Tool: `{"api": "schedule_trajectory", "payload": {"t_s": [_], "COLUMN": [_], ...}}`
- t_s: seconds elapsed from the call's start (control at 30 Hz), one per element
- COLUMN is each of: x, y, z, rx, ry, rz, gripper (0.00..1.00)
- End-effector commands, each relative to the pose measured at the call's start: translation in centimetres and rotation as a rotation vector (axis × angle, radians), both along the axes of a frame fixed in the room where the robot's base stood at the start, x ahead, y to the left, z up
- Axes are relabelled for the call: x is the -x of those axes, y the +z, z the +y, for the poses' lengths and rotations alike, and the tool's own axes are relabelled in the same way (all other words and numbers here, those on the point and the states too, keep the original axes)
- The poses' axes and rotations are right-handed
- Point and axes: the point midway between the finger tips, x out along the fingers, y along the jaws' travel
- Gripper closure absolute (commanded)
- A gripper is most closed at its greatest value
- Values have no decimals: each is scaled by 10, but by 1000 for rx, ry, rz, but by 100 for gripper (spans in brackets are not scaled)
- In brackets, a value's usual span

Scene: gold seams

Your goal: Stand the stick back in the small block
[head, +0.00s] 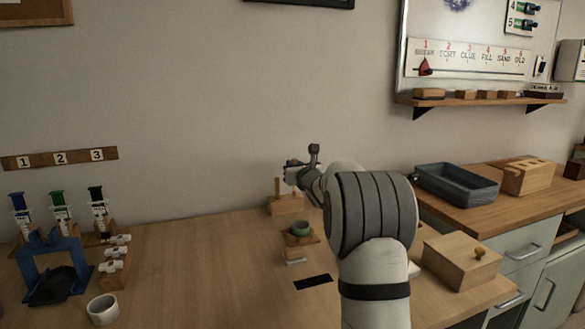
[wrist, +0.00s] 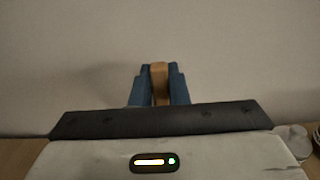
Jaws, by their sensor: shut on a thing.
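A light wooden stick (wrist: 159,82) is between the blue fingers of my gripper (wrist: 158,84) in the wrist view. The gripper is shut on it, and the fingers hide part of its sides. In the head view my gripper (head: 291,172) is near the back wall, above a small wooden block (head: 286,206) at the table's back edge. A thin upright wooden piece (head: 277,187) shows at the block's left side. I cannot tell whether the held stick touches the block. The wrist view does not show the block.
A green ring-shaped thing (head: 300,228) sits on a wooden stand in front of the block. A dark flat strip (head: 313,282) lies nearer. A lidded wooden box (head: 462,260) is right of my arm.

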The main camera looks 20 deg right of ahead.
Motion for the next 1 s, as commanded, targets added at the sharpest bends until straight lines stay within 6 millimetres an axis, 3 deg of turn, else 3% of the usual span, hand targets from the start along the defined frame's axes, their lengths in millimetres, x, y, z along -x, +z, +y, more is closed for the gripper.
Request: {"api": "schedule_trajectory", "payload": {"t_s": [1.0], "x": [0], "y": [-9], "z": [0], "rx": [1], "ry": [0], "rz": [0], "gripper": [100]}}
